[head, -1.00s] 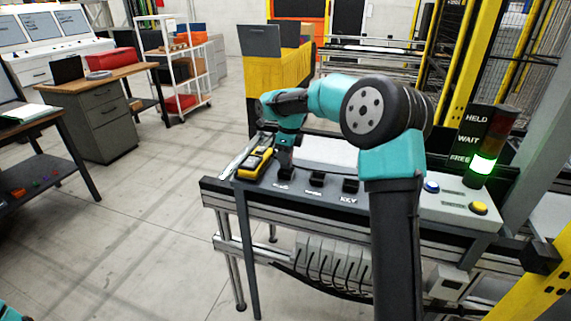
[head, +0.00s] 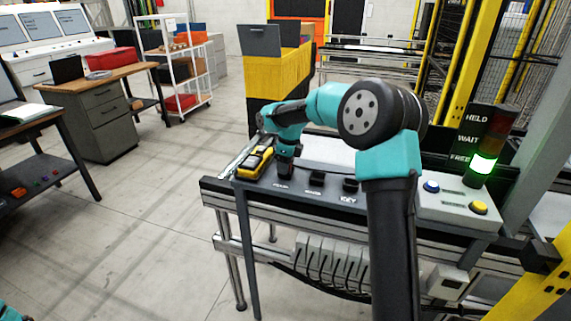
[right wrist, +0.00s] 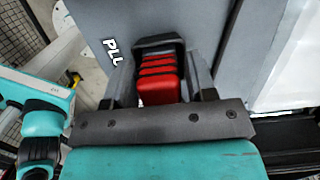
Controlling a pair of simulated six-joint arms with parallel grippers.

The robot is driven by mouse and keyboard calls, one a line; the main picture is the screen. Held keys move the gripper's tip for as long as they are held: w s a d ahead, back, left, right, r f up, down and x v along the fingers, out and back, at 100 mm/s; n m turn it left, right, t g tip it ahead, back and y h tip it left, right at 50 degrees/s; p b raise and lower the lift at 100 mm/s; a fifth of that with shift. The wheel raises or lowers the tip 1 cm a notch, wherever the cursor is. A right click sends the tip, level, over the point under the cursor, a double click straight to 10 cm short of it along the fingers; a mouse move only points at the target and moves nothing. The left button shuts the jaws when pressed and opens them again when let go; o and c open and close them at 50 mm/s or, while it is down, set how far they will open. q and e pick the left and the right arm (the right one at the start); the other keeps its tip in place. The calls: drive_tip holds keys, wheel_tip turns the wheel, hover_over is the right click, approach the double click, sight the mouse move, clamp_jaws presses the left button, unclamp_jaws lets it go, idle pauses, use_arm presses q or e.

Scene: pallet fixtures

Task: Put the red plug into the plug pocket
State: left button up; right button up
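The red plug (right wrist: 158,84), ribbed, sits between the two fingers of my right gripper (right wrist: 162,80) in the right wrist view. The fingers flank it closely and appear shut on it. A black rim of the plug pocket (right wrist: 157,42) shows around the plug's far end, beside a partly covered white label. How deep the plug sits is hidden. In the head view my right gripper (head: 285,168) points down at the leftmost socket place on the console (head: 330,182); the plug cannot be made out clearly there. My left gripper is not in view.
A yellow and black handheld device (head: 256,162) lies just left of the right gripper. Two more black sockets (head: 316,178) (head: 350,185) stand to the right, then a box with blue and yellow buttons (head: 455,200). The light tower (head: 483,165) glows green at FREE.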

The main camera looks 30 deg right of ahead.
drive_tip(key=shift+o, duration=0.6)
drive_tip(key=shift+r, duration=0.15)
wheel_tip(320, 180, up, 12)
drive_tip(key=s+d, duration=0.1)
idle(0.5)
drive_tip(key=f, duration=0.8)
drive_tip(key=w+a+f, duration=0.1)
drive_tip(key=f, duration=0.3)
drive_tip(key=shift+f, duration=0.15)
